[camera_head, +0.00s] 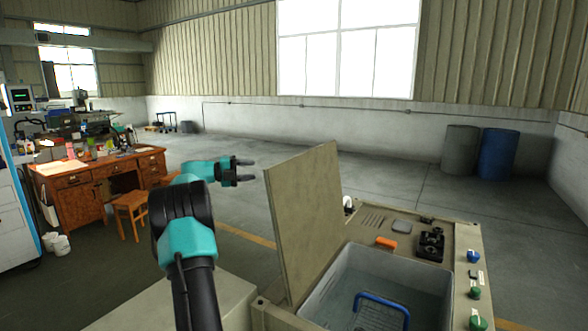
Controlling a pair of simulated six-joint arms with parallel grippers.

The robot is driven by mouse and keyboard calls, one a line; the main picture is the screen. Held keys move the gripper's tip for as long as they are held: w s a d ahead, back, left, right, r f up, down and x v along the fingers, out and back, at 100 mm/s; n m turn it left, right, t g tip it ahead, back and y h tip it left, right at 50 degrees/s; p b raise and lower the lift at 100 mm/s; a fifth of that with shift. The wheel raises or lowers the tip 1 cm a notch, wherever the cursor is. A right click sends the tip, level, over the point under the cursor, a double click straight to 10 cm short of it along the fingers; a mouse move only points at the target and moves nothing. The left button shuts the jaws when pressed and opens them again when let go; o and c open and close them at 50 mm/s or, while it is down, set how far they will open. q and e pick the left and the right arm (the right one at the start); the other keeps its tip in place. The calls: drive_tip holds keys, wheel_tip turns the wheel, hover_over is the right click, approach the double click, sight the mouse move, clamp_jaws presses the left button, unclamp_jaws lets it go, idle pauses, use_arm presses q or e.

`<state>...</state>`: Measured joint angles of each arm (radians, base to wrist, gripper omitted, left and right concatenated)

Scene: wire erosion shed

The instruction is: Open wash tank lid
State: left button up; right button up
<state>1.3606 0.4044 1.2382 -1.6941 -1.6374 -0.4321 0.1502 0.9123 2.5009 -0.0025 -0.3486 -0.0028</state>
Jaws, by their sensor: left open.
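The wash tank lid (305,215) is a flat beige panel. It stands raised, close to upright, along the left side of the wash tank (452,245). The tank's grey basin (340,277) is uncovered and holds liquid and a blue-handled basket (383,299). My left gripper (250,171) is open and empty. It is to the left of the lid's upper part, and a gap shows between its fingertips and the lid. My right gripper is not in view.
An orange-handled item (386,243) and a black fixture (431,244) are on the tank's back ledge, with knobs (475,293) along the right edge. A wooden desk (95,185) and stool (131,213) stand at left. Grey (459,150) and blue (497,153) drums stand far right. Open floor lies behind.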

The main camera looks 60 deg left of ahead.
use_arm(q)
drive_tip(key=x, duration=1.6)
drive_tip(key=shift+a, duration=0.1)
drive_tip(key=shift+c, duration=0.4)
drive_tip(key=shift+f, duration=0.1)
clamp_jaws()
